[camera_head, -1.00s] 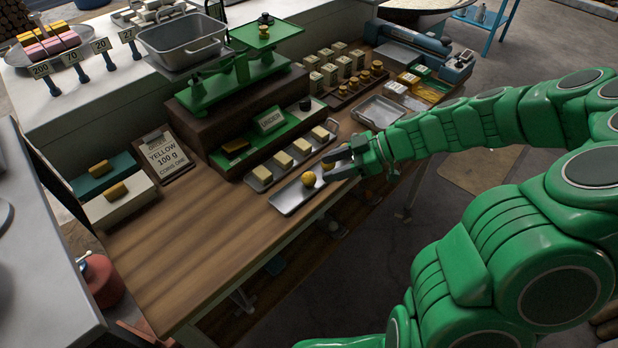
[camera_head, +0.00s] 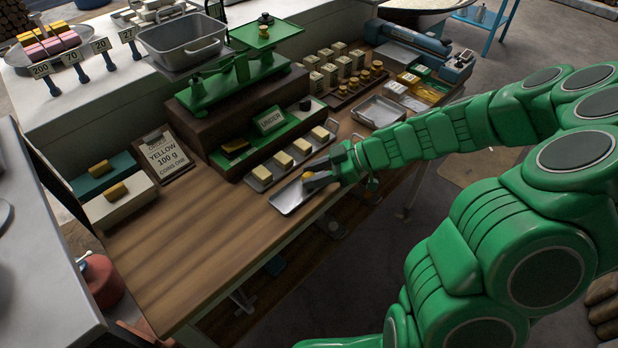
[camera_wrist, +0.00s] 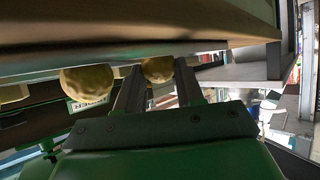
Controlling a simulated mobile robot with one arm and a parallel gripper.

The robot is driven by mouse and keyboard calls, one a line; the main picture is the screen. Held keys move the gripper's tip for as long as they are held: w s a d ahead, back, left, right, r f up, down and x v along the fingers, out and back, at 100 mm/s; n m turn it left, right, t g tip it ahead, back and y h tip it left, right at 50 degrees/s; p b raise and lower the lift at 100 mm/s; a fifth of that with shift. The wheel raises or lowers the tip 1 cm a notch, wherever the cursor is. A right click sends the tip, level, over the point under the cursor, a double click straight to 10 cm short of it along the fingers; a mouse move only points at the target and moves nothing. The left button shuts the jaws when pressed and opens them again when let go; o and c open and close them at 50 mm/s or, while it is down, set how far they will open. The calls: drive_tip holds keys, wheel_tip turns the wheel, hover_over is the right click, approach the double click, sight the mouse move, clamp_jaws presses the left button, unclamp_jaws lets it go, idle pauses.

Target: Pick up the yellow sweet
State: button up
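Two round yellow sweets show. In the head view, one yellow sweet (camera_head: 308,176) sits on the shallow metal tray (camera_head: 287,204), partly covered by my gripper's fingers; the other is hidden. In the wrist view, one yellow sweet (camera_wrist: 158,69) appears between my fingertips, and another yellow sweet (camera_wrist: 87,84) lies outside the left finger. My gripper (camera_head: 318,179) is low over the tray's right part. In the wrist view my gripper (camera_wrist: 160,75) has its fingers apart, with small gaps beside the sweet between them. I cannot tell which of the two sweets the head view shows.
A tray of pale yellow blocks (camera_head: 283,159) lies just behind. A green balance scale (camera_head: 235,80) stands on a dark wooden stand. A sign (camera_head: 166,157) reads "YELLOW 100 g". An empty metal tray (camera_head: 378,111) is at the right. The wooden table's front left (camera_head: 190,240) is clear.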

drive_tip(key=shift+r, duration=0.1)
drive_tip(key=shift+c, duration=0.3)
drive_tip(key=shift+r, duration=0.5)
wheel_tip(320, 180, up, 2)
drive_tip(key=shift+r, duration=0.1)
drive_tip(key=s+d+r, duration=0.3)
drive_tip(key=s+r, duration=0.6)
drive_tip(key=s, duration=0.4)
drive_tip(key=shift+s+d+r, duration=0.25)
drive_tip(key=shift+s+r, duration=0.05)
